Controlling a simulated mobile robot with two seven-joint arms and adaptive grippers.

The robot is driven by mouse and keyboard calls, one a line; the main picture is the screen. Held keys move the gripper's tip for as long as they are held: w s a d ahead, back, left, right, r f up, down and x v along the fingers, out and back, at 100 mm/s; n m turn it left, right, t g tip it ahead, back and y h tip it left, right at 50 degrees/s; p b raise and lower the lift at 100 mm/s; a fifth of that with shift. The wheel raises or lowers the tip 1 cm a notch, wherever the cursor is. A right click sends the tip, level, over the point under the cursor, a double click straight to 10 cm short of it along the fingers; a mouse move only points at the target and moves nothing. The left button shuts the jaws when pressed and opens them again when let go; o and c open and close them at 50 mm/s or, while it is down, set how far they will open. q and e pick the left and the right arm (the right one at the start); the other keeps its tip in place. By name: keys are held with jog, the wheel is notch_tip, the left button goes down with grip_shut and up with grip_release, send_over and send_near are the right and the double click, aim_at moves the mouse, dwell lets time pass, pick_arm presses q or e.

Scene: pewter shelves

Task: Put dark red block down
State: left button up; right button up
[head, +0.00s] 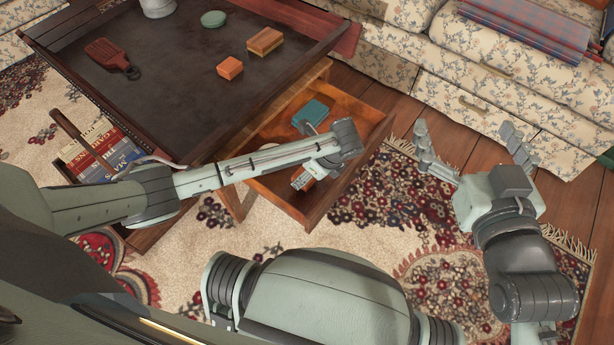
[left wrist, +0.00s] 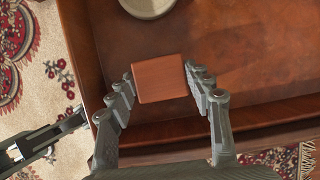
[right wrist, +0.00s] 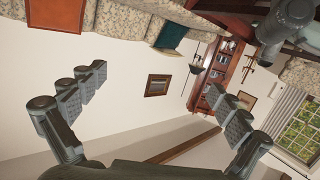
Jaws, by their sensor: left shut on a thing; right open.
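The dark red block (left wrist: 160,78) is between the fingers of my left gripper (left wrist: 158,92) in the left wrist view. My left gripper is shut on it. In the head view my left gripper (head: 303,180) is over the near part of an open wooden drawer (head: 273,187), and the arm hides most of the block. I cannot tell whether the block touches the drawer floor. My right gripper (head: 478,155) is open and empty above the rug, to the right of the drawer; its spread fingers also show in the right wrist view (right wrist: 160,105).
The drawer also holds a teal item (head: 312,112) and a pale round item (left wrist: 148,5). The dark table (head: 160,95) above carries an orange block (head: 229,67), a two-tone block (head: 264,40), a green disc (head: 213,18) and a brown board (head: 110,55). A floral sofa (head: 500,90) stands behind.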

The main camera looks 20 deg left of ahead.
pick_arm(q)
jog(key=shift+f, duration=0.9)
pick_arm(e)
jog(key=r, duration=0.1)
jog(key=a+r+t+y, duration=0.1)
jog(key=r, duration=0.1)
jog(key=shift+a, duration=0.2)
pick_arm(q)
jog(key=o, duration=1.1)
